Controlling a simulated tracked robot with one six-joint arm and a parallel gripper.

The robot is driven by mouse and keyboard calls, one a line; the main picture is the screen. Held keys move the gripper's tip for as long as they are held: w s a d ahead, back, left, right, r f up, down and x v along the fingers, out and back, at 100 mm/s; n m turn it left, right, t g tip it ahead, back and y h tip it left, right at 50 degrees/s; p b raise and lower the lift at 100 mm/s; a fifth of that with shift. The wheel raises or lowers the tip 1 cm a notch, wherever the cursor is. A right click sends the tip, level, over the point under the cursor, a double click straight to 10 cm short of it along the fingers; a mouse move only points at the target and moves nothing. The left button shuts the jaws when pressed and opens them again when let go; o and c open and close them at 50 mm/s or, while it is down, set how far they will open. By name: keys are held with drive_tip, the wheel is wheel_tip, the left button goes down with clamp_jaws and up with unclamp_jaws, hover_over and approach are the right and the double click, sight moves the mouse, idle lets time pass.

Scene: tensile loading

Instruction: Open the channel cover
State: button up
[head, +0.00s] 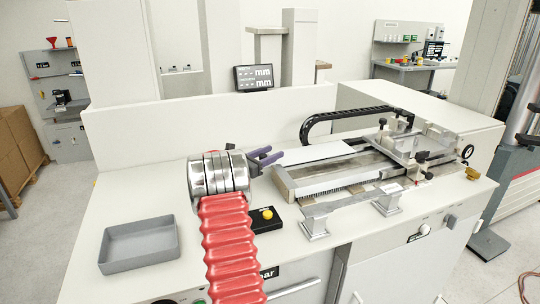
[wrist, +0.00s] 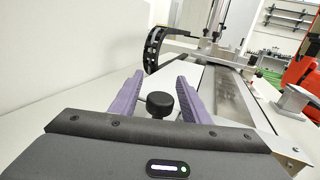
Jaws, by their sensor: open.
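My gripper (head: 267,155) has purple fingers and is open at the left end of the long machine bed. In the wrist view, my gripper (wrist: 160,84) has a finger on each side of a round black knob (wrist: 160,104). Whether either finger touches the knob is unclear, and its base is hidden behind my gripper's body. A flat white plate (head: 320,152), which looks like the channel cover, lies along the back of the bed, right of my fingers. It also shows beyond the knob in the wrist view (wrist: 184,84). I cannot tell whether the knob is fixed to this plate.
A black cable chain (head: 345,113) arches over the plate's back side. Metal rails and a clamp carriage (head: 415,145) stand to the right. A black box with a yellow button (head: 266,214) and a grey tray (head: 140,244) are in front. A low wall (head: 200,125) runs behind.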

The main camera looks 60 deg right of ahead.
drive_tip(key=shift+c, duration=0.2)
clamp_jaws()
drive_tip(key=shift+a, duration=0.3)
drive_tip(key=shift+d, duration=0.15)
